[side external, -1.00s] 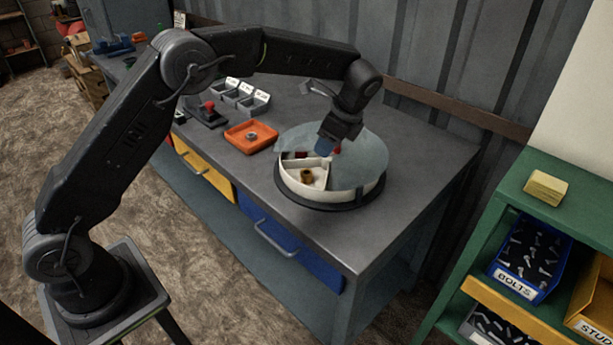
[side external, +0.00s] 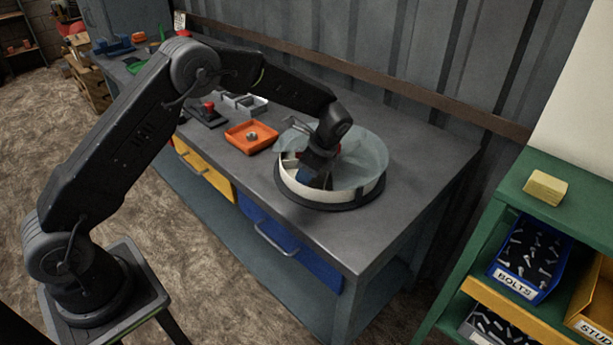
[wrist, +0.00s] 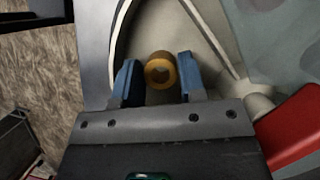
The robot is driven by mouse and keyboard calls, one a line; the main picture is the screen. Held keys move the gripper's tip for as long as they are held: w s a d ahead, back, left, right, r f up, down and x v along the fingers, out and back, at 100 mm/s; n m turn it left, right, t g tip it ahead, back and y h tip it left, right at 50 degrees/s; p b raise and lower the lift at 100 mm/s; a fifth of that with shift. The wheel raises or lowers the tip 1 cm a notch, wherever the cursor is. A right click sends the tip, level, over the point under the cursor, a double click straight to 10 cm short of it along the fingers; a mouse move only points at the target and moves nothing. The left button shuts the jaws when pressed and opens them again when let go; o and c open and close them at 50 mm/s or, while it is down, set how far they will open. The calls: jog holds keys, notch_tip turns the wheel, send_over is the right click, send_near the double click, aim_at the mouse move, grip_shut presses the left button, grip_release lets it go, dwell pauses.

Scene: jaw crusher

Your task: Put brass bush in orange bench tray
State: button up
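The brass bush (wrist: 161,70) is a short yellow-brown ring lying in a pale compartment of the round sorter (side external: 345,190). In the wrist view it sits between the two blue fingertips of my gripper (wrist: 158,78), with a small gap showing on each side. My gripper is open, reaching down into the compartment at the sorter's open part. In the side view my gripper (side external: 312,178) hides the bush. The orange bench tray (side external: 251,136) lies on the bench to the left of the sorter, with a small grey metal piece in it.
A clear lid (side external: 366,150) covers part of the sorter. A red part (wrist: 295,135) shows close at the right in the wrist view. Small grey bins (side external: 245,103) and a device with a red knob (side external: 207,110) stand behind the tray. The bench's front right is clear.

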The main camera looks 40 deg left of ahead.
jog(key=c, duration=0.7)
